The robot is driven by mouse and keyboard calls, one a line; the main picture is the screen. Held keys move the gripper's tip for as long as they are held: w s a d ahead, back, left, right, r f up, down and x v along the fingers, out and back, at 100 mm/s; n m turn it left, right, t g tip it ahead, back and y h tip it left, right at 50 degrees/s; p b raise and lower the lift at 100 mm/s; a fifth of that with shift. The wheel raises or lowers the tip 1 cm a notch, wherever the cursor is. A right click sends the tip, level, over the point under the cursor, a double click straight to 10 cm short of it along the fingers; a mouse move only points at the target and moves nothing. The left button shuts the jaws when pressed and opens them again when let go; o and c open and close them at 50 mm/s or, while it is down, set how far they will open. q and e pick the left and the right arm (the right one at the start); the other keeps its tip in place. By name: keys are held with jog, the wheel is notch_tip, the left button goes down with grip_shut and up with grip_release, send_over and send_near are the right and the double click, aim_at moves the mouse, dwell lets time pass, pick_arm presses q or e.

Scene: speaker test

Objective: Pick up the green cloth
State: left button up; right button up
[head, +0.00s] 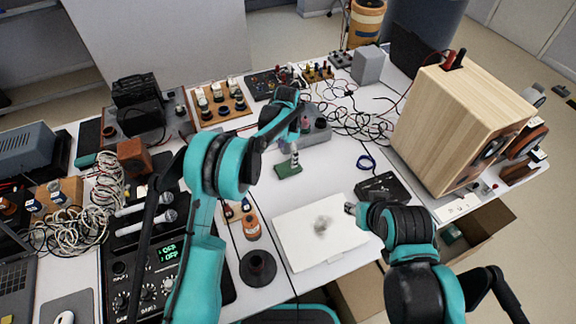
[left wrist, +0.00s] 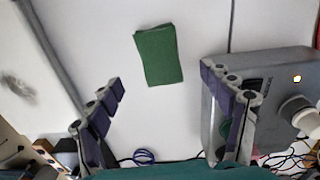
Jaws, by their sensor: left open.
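The green cloth (head: 287,170) is a small folded rectangle lying flat on the white table, near its middle in the head view. In the left wrist view the cloth (left wrist: 158,52) lies whole and uncovered. My left gripper (head: 295,153) points down just above and behind the cloth in the head view. In the left wrist view my left gripper (left wrist: 163,76) is open, its fingers apart on either side of the cloth's near end, with nothing between them. My right gripper (head: 351,208) is by the right edge of a white flat panel; its finger gap is too small to judge.
The white flat panel (head: 290,225) lies in front of the cloth. A grey metal box (head: 318,135) stands close behind it. Bare table lies right of the cloth.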

aim_at(287, 167)
pick_arm(q)
notch_tip(287, 167, down, 7)
jog(key=b, duration=0.2)
jog(key=shift+s+a+b, duration=0.1)
jog(key=shift+a+b, duration=0.05)
jog(key=shift+b, duration=0.25)
jog(key=c, duration=1)
